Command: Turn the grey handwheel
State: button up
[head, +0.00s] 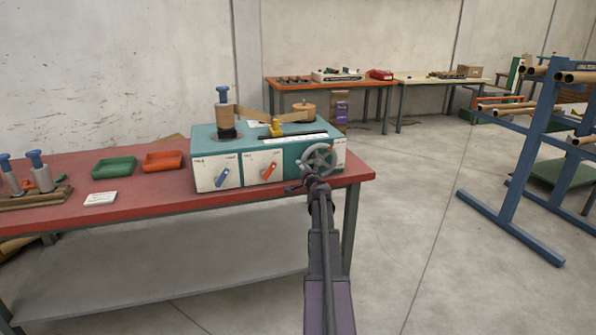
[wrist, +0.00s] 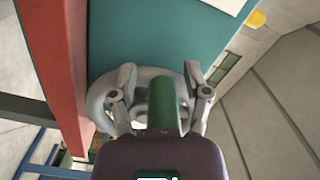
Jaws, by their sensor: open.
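The grey handwheel (head: 319,157) is on the right part of the front of the teal and white winder (head: 268,170). My gripper (head: 308,180) is at the wheel's lower edge in the head view, with its arm below. In the wrist view the handwheel (wrist: 98,104) lies under and around the fingers, partly hidden by them. My gripper (wrist: 160,88) is open, one finger at each side of a green cylinder (wrist: 163,106) that looks like the wheel's handle. I cannot tell whether either finger touches it.
The winder stands on a red table (head: 140,203), near its right end. Green (head: 114,167) and orange (head: 163,161) trays and a white card (head: 100,198) lie to the left. A blue rack (head: 535,150) stands at right. Floor between is clear.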

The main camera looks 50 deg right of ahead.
jog(key=shift+s+a+r, duration=0.1)
jog(key=shift+s+r, duration=0.05)
jog(key=shift+s, duration=0.45)
jog(key=shift+s+a+r, duration=0.1)
jog(key=shift+s+r, duration=0.05)
jog(key=shift+s, duration=0.4)
jog(key=shift+s+a+f, duration=0.15)
jog(key=shift+a, duration=0.15)
jog(key=v, duration=1.3)
jog(key=shift+a, duration=0.4)
dwell(0.6)
jog(key=v, duration=1.2)
